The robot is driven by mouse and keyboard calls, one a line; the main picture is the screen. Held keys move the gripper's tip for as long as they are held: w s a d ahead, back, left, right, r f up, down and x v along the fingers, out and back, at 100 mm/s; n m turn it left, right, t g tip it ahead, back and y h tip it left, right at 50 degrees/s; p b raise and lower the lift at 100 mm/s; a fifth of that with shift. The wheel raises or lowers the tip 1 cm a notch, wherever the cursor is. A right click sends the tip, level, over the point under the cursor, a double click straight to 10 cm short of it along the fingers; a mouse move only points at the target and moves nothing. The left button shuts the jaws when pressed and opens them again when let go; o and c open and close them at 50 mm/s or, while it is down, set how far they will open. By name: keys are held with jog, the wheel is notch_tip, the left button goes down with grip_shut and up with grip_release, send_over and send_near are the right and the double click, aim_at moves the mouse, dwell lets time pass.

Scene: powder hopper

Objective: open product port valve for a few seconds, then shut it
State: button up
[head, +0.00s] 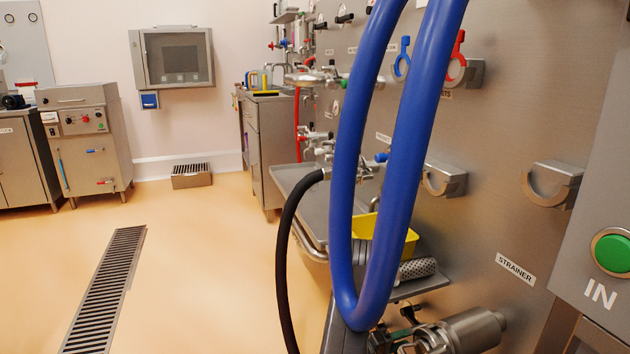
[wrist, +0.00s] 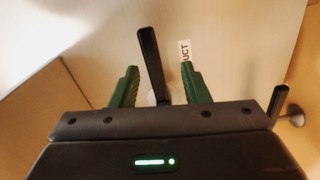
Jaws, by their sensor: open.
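In the wrist view, my gripper (wrist: 160,70) is open, with one green finger on each side of a black lever handle (wrist: 149,50). The handle stands between the fingers and reaches beyond their tips. A gap shows on both sides, so neither finger visibly touches it. A pale round mount shows at the handle's lower end, partly hidden by my gripper body. I cannot tell how far the valve is turned. The head view does not show my gripper.
A second black handle (wrist: 277,101) on a round mount is close right of my gripper. In the head view, a blue hose (head: 344,200) loops across the foreground before the steel panel (head: 500,130). A yellow bin (head: 366,226) is behind it.

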aim_at(418, 333)
jog(key=p+v, duration=0.2)
jog(key=v, duration=0.7)
jog(key=shift+n, duration=0.4)
jog(key=b+x, duration=0.1)
jog(key=x, duration=0.3)
jog(key=b+x, duration=0.1)
jog(key=x, duration=0.4)
jog(key=b+x, duration=0.2)
jog(key=x, duration=0.3)
jog(key=shift+d+r, duration=0.15)
jog(key=shift+r, duration=0.15)
jog(key=shift+r+n, duration=0.85)
jog(key=shift+n, duration=0.25)
